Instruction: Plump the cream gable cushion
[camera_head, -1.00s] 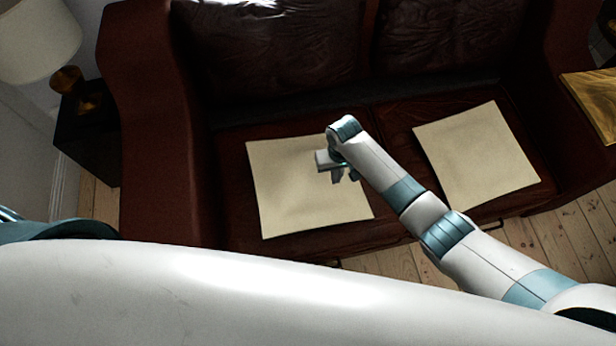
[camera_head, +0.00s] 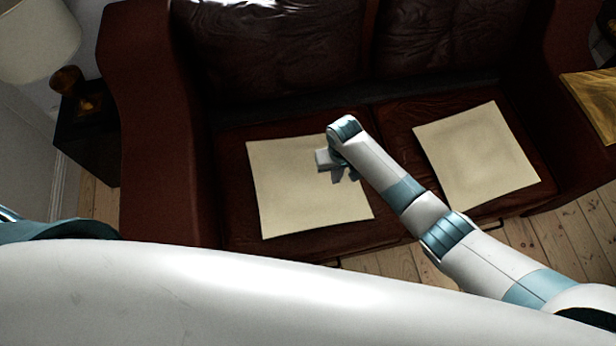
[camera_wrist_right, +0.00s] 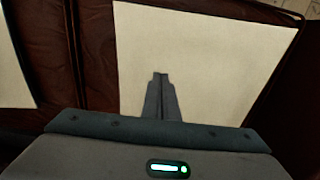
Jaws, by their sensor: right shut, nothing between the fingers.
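Two flat, cream, square cushions lie on the dark red leather sofa seat, a left one (camera_head: 290,190) and a right one (camera_head: 477,160). I cannot tell from their looks which one is called gable. My right gripper (camera_head: 345,177) is over the right part of the left cushion. In the wrist view its two fingers (camera_wrist_right: 160,82) are shut together, empty, and point over the cream surface (camera_wrist_right: 215,60). I cannot tell whether the fingertips touch the cushion. The hand hides the near edge there. My left gripper is not in view.
The sofa (camera_head: 155,140) has high arms and a back behind the cushions. A dark side table (camera_head: 88,140) with a lamp (camera_head: 40,40) stands at the left. A yellowish surface (camera_head: 592,100) is at the right edge. Floorboards (camera_head: 565,235) show in front.

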